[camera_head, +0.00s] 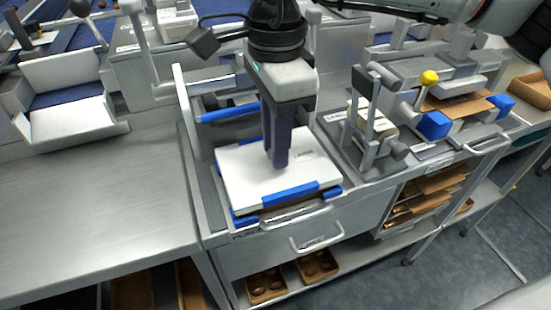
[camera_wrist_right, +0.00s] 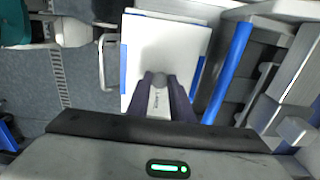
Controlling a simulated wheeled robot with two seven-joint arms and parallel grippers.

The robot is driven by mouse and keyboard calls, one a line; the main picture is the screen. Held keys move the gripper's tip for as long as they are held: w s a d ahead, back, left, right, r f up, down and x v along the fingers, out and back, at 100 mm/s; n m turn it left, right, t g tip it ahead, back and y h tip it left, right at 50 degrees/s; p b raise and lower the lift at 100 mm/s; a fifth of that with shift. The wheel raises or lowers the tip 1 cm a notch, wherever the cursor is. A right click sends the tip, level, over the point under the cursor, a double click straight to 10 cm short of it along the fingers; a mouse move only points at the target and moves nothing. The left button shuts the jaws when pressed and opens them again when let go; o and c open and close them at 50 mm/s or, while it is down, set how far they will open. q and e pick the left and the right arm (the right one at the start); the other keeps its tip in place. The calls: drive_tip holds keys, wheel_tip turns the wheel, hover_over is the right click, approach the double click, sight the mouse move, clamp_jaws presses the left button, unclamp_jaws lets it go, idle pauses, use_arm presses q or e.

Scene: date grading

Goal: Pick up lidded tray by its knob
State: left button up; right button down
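The lidded tray (camera_head: 240,182) has a flat white lid and blue edge pieces, and sits level in a grey metal station. Its white lid also shows in the right wrist view (camera_wrist_right: 190,45). My right gripper (camera_head: 279,165) points down at the middle of the lid. In the wrist view, the grey knob (camera_wrist_right: 160,79) fills the narrow gap between the dark fingertips of my right gripper (camera_wrist_right: 160,82), which appear to touch its sides. The knob is hidden behind the fingers in the head view. My left gripper is not in view.
A blue bar (camera_head: 231,112) lies behind the tray. A clamp device (camera_head: 371,125) stands close to the right, with a yellow knob (camera_head: 429,77) and blue blocks beyond. Brown boxes (camera_head: 266,287) with dates are on the shelf below.

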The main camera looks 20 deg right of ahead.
drive_tip(key=shift+r, duration=0.1)
drive_tip(key=shift+r+p, duration=1.25)
drive_tip(key=shift+r, duration=0.7)
